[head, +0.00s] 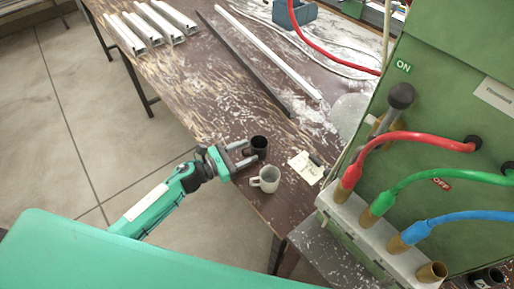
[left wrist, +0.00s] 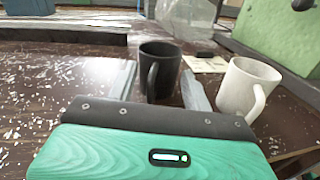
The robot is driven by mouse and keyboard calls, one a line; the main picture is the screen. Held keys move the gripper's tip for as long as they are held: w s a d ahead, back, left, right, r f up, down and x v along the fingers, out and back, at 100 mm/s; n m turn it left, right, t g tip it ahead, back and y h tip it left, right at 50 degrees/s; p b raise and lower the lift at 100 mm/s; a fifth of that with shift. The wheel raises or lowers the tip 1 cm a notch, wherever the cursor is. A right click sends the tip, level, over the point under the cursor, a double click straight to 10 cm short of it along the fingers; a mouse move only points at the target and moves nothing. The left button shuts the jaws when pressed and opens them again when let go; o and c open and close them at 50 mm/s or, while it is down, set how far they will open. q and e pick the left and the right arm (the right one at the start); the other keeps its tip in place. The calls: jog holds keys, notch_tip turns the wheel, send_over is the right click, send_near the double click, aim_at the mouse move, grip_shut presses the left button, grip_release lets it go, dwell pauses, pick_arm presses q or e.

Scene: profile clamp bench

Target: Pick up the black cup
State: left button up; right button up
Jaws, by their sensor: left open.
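The black cup (head: 259,146) stands upright on the worn brown bench near its front edge. In the left wrist view the black cup (left wrist: 159,68) shows its handle facing me. My left gripper (head: 245,154) is open, with its fingers on either side of the black cup. In the left wrist view the left gripper (left wrist: 158,88) has one finger to the left and one to the right of the cup. I cannot tell whether the fingers touch it. My right gripper is not in view.
A white mug (head: 266,179) stands close beside the left gripper, also in the wrist view (left wrist: 246,88). A paper note (head: 306,167) lies to the right. The green machine (head: 440,100) with hoses fills the right side. White profiles (head: 150,25) lie at the back left.

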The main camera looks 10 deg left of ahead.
pick_arm(q)
jog(key=shift+c, duration=0.4)
grip_shut()
jog(key=shift+r, duration=0.15)
